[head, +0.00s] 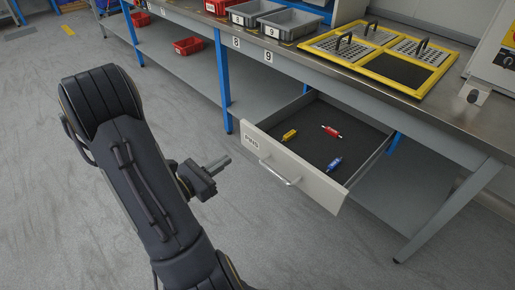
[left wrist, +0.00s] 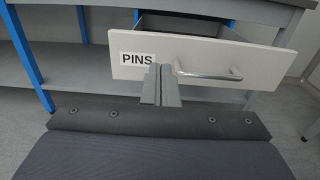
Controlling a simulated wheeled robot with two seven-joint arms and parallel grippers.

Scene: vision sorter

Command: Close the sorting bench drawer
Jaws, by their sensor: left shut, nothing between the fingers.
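The sorting bench drawer (head: 297,168) is pulled open under the steel-topped bench. Its pale front carries a PINS label and a metal bar handle (head: 279,173). Three small pins, yellow, red and blue, lie on its dark floor. My left gripper (head: 225,161) is shut and empty, to the left of the drawer front and apart from it in the head view. In the left wrist view the shut fingers (left wrist: 161,86) point at the drawer front (left wrist: 200,55), left of the handle (left wrist: 207,74) and just right of the label. My right gripper is not in view.
A yellow-framed tray (head: 384,55) with black handles sits on the bench top above the drawer. Grey bins (head: 289,24) and a red bin (head: 188,46) stand further left. A blue bench leg (head: 223,80) stands left of the drawer. The floor before the drawer is clear.

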